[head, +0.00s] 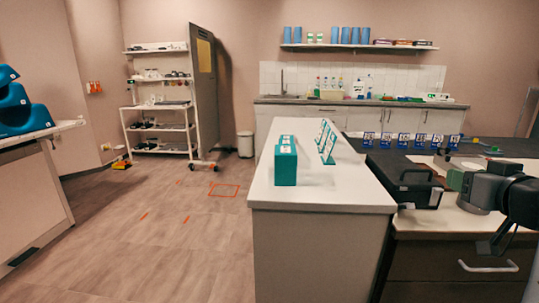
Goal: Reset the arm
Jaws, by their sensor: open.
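My arm reaches in from the right edge of the head view, with its grey and black links over the right-hand counter. My gripper (403,190) is black and points left, with its jaws apart. Nothing shows between the jaws. It is beside the right edge of the white-topped counter (340,193). Whether it touches anything below is hard to tell.
A teal box (285,163) and teal-and-white upright cards (326,140) stand on the white counter. Several blue numbered cards (403,142) line the dark counter behind my gripper. Blue bins (20,110) sit at far left. The floor (150,230) at left is open.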

